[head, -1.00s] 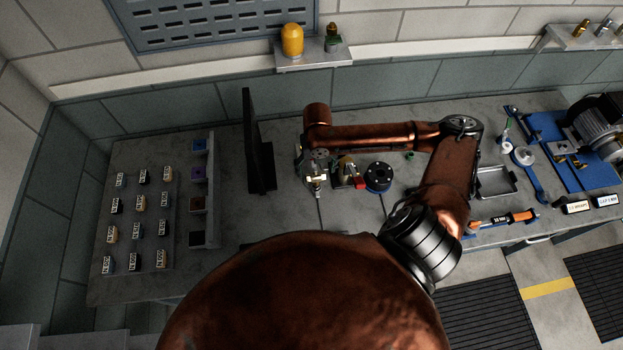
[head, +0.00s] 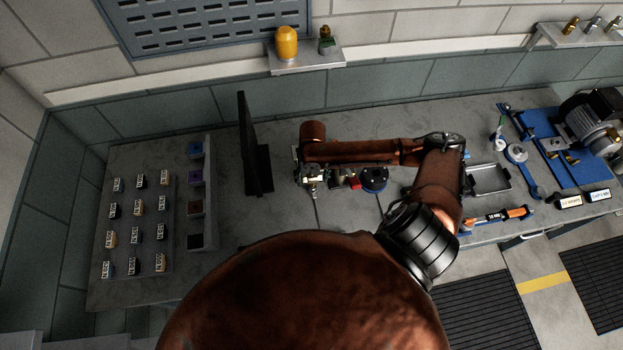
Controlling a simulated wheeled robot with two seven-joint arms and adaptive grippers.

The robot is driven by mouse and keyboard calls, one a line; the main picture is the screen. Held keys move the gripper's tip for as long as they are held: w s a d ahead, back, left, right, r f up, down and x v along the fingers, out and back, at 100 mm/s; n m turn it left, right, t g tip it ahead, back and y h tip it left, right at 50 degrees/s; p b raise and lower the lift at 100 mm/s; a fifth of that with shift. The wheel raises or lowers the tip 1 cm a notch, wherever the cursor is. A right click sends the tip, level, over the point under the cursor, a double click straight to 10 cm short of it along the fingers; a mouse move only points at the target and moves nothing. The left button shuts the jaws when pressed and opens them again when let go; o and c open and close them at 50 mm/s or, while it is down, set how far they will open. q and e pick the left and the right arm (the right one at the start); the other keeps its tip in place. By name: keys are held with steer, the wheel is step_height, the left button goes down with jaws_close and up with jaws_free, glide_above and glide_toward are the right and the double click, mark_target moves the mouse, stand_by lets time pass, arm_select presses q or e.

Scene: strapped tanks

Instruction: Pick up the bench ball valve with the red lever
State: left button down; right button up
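The bench ball valve, a small metal body (head: 338,179) with a red lever (head: 354,183), sits on the grey workbench near its middle. My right forearm lies across the view just above it and hides its upper part. My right gripper (head: 313,185) points down over the bench, just left of the valve. Its fingers are small and partly hidden under the wrist, so I cannot tell whether they are open or touch anything. My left gripper is not in view.
A dark blue round flange (head: 374,179) stands just right of the valve. A black upright panel (head: 250,145) stands to the left. A grey tray (head: 489,180), an orange tool (head: 505,214) and a motor on a blue plate (head: 560,157) are at the right.

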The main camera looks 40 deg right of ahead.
steer(key=c, duration=1.1)
steer(key=shift+r, duration=0.1)
